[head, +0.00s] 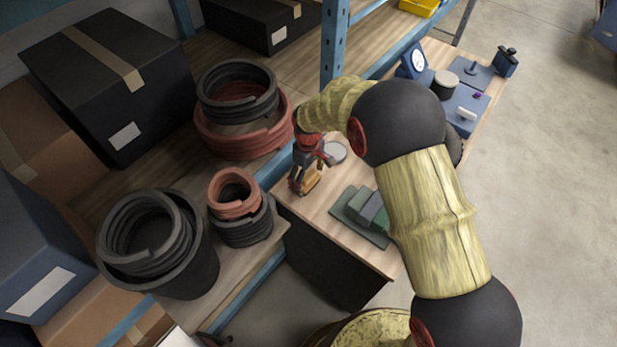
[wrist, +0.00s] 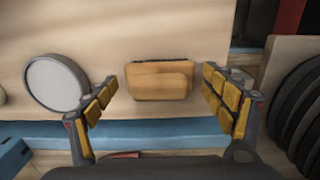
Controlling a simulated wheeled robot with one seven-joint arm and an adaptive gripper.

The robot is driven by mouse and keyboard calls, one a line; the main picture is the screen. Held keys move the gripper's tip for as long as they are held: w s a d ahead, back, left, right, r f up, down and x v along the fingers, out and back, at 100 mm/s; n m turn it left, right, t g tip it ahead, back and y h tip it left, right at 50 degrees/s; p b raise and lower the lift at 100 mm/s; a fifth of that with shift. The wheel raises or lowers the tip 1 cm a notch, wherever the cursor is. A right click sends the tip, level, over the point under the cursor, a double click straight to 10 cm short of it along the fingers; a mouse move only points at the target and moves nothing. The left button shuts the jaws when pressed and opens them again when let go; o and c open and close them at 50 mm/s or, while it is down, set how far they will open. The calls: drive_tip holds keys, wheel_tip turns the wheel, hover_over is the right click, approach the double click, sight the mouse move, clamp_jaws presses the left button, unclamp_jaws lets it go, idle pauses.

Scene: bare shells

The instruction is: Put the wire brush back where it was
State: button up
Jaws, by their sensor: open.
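The wire brush (wrist: 158,82) shows in the wrist view as a tan wooden block with a thin dark edge along its top side. It is on or just above the pale wooden bench top, near a blue beam. My gripper (wrist: 160,90) is open, with one yellow-padded finger to the left of the brush and one to the right. Gaps show between the brush and both fingers. In the head view my gripper (head: 306,183) points down at the bench's left end, and I cannot clearly tell the brush from the fingers there.
A round pale disc (head: 335,152) lies beside my gripper; it also shows in the wrist view (wrist: 55,82). A green box on a flat base (head: 352,222) sits nearer on the bench. Coiled hoses (head: 238,122) crowd the shelf at left. A blue post (head: 333,45) stands behind.

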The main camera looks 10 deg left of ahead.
sight(309, 174)
drive_tip(key=shift+r, duration=0.1)
wheel_tip(309, 174, up, 12)
idle(0.7)
drive_tip(key=shift+r, duration=0.15)
drive_tip(key=s+d+r+m+t, duration=0.1)
drive_tip(key=s+d+r+m, duration=0.25)
drive_tip(key=d+r, duration=0.5)
drive_tip(key=s+d+r+m+t, duration=0.2)
drive_tip(key=s+d+r, duration=0.3)
drive_tip(key=d+r, duration=0.3)
drive_tip(key=s+d+r+m+t, duration=0.1)
drive_tip(key=s+d+r+m, duration=0.1)
drive_tip(key=s+d, duration=0.3)
drive_tip(key=s+d+r+m+t, duration=0.1)
drive_tip(key=s+d+m, duration=0.3)
drive_tip(key=s, duration=0.8)
drive_tip(key=shift+s+d+r+t, duration=0.3)
drive_tip(key=shift+s+d+r, duration=0.1)
drive_tip(key=shift+d+r, duration=0.4)
drive_tip(key=shift+f+m, duration=0.15)
drive_tip(key=shift+m, duration=0.1)
